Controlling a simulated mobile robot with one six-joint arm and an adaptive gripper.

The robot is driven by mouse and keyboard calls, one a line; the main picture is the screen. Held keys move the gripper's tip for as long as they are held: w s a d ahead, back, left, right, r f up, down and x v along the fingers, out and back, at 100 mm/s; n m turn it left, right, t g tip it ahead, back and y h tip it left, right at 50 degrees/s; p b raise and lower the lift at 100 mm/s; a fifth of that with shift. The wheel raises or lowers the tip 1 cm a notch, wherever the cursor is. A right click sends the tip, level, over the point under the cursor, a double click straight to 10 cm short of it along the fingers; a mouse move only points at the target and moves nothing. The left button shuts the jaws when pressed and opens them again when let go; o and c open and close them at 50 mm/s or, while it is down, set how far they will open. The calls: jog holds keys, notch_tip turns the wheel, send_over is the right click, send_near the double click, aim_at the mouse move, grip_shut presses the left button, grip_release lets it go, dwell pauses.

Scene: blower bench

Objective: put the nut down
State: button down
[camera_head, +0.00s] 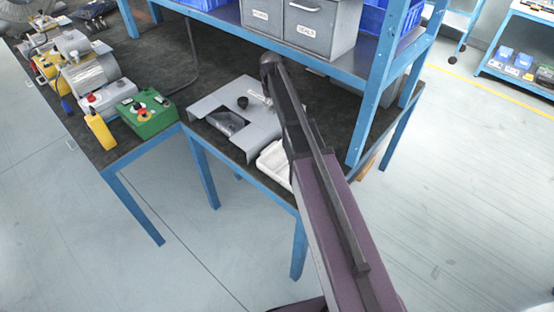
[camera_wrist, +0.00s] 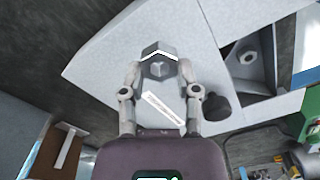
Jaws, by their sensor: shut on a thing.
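A grey hexagonal nut (camera_wrist: 160,68) sits between the two fingertips of my gripper (camera_wrist: 160,78) in the wrist view. The gripper is shut on it. Behind the nut is the light grey sheet-metal housing (camera_wrist: 95,75), which also shows on the bench in the head view (camera_head: 210,104). I cannot tell whether the nut touches the housing. A black knob (camera_wrist: 216,107) stands on the housing beside the right finger, and it also shows in the head view (camera_head: 242,102). My arm hides the nut and most of the gripper in the head view.
The housing has a dark opening (camera_head: 228,121). A white tray (camera_head: 273,162) lies at the bench's front edge, partly behind my arm. A green control box (camera_head: 147,114) and a motor (camera_head: 92,73) stand to the left. A shelf with grey drawers (camera_head: 318,27) overhangs the back of the bench.

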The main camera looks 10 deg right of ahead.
jog(key=s+a+f+b, duration=0.1)
jog(key=s+f+b, duration=0.1)
jog(key=s, duration=0.7)
jog(key=s+a+f+b, duration=0.2)
jog(key=s+f+b, duration=0.1)
jog(key=s, duration=0.7)
jog(key=s+a+f+b, duration=0.1)
jog(key=s+f+b, duration=0.1)
jog(key=s, duration=0.7)
jog(key=shift+s+a+f+b, duration=0.2)
jog(key=shift+s+f+b, duration=0.1)
jog(key=shift+s, duration=0.1)
jog(key=b, duration=0.2)
send_over(279, 158)
jog(key=shift+f, duration=0.75)
jog(key=shift+f, duration=0.1)
jog(key=shift+f+b, duration=1.55)
jog(key=shift+f, duration=0.15)
jog(key=shift+f, duration=0.15)
